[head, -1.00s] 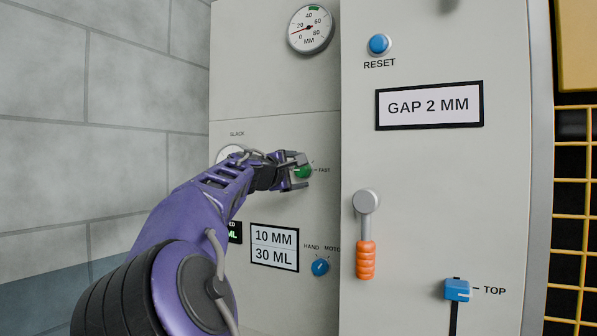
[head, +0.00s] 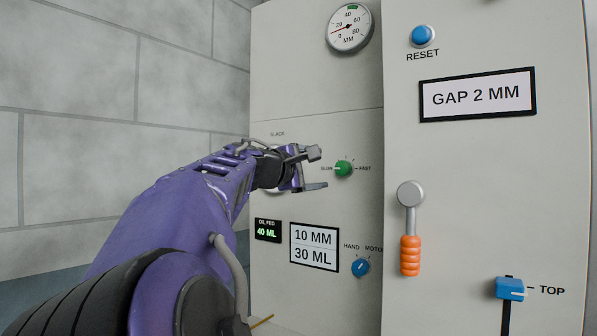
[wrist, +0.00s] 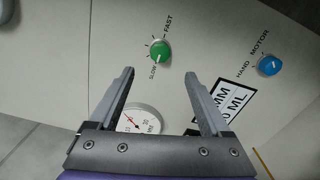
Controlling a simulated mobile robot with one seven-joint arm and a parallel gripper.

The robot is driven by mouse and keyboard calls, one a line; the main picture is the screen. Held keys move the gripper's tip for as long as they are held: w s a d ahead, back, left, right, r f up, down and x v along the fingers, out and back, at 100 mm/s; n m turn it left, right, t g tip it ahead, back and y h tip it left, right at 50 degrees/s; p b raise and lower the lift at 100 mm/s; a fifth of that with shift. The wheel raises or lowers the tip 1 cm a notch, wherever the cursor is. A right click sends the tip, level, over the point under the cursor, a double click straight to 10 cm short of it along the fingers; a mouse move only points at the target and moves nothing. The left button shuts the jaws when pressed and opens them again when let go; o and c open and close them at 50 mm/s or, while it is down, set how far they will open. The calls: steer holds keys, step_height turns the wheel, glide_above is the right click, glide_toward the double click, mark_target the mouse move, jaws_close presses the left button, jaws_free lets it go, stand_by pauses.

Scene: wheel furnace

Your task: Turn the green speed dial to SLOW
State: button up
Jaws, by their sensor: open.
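The green speed dial (head: 343,168) is on the grey panel between the labels SLOW on its left and FAST on its right. Its white pointer mark points left toward SLOW. The wrist view shows the same dial (wrist: 160,50) beyond the fingertips, its mark toward the SLOW label. My gripper (head: 318,170) is open and empty, just left of the dial in the head view and apart from it. In the wrist view my gripper (wrist: 160,78) has its fingers spread, with nothing between the tips.
A blue HAND/MOTOR dial (head: 361,267) sits below the green one. An orange-handled lever (head: 410,250) and blue TOP slider (head: 510,289) are on the nearer right panel. A round gauge (wrist: 142,118) shows between my fingers, partly hidden. Grey block wall is left.

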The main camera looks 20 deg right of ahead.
steer(key=v, duration=0.6)
steer(key=shift+s+a, duration=0.15)
steer(key=shift+f, duration=0.1)
stand_by(0.3)
